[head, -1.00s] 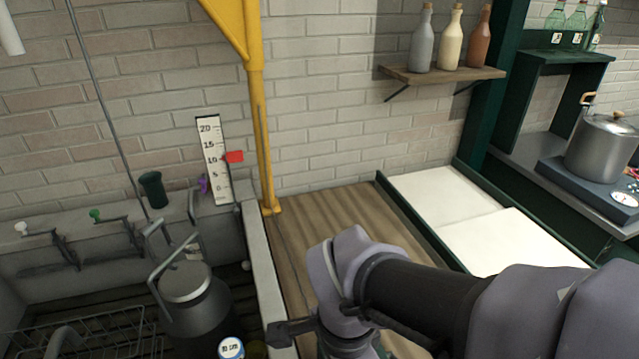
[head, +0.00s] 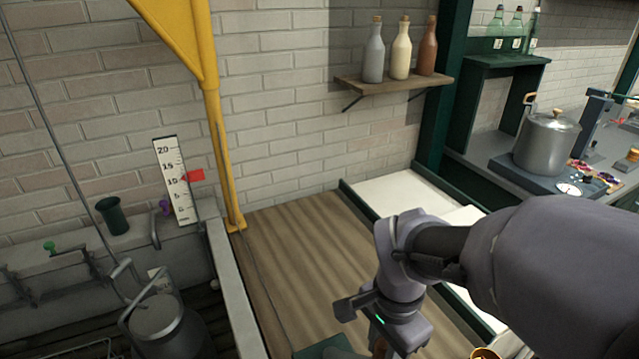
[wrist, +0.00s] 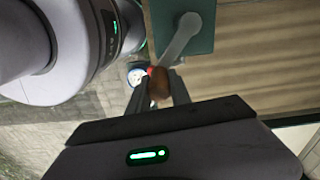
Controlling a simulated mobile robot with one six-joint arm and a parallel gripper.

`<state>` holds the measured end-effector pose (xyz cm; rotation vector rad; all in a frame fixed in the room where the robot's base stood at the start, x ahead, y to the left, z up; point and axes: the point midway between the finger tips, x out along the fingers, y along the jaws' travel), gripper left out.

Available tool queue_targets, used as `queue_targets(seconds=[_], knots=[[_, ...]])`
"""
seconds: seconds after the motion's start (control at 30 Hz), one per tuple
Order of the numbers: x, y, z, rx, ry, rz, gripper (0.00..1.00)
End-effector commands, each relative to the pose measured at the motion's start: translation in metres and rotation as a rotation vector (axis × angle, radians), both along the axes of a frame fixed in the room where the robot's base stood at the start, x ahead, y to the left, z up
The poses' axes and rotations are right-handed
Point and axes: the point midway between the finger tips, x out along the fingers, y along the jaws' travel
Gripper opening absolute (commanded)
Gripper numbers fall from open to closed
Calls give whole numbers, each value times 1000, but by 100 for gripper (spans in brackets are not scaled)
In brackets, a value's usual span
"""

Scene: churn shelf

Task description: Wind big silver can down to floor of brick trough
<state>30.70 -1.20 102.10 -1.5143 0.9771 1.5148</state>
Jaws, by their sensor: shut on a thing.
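The big silver can (head: 160,322) is at the lower left of the head view, inside the trough (head: 236,300). A thin cable (head: 52,122) runs down to its raised handle; its lower part and base are out of view. In the wrist view, my gripper (wrist: 157,90) is shut on the brown knob (wrist: 159,83) of a grey crank arm (wrist: 183,38), mounted on a green winch plate (wrist: 205,30). In the head view the fingertips are hidden. A scale board (head: 174,180) behind the trough has a red flag (head: 195,175) between about 10 and 15.
A yellow post (head: 219,160) stands at the trough's right end. A wooden surface (head: 290,250) lies right of it. A wall shelf (head: 395,85) holds bottles. A grey pot (head: 546,140) stands on a scale at the right.

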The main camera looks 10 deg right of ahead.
Motion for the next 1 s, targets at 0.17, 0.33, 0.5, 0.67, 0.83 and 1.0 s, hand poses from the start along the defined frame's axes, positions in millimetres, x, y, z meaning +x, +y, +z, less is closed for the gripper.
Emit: queue_targets(seconds=[0.17, 0.33, 0.5, 0.67, 0.83, 1.0], knots=[[17, -3, 2, 4, -8, 0, 0], [16, -3, 1, 3, -5, -1, 44], [16, -3, 1, 2, -5, -1, 50], [15, -3, 2, 2, -4, -1, 50], [16, -3, 37, 1, -7, -1, 50], [16, -3, 99, 2, -8, 0, 50]])
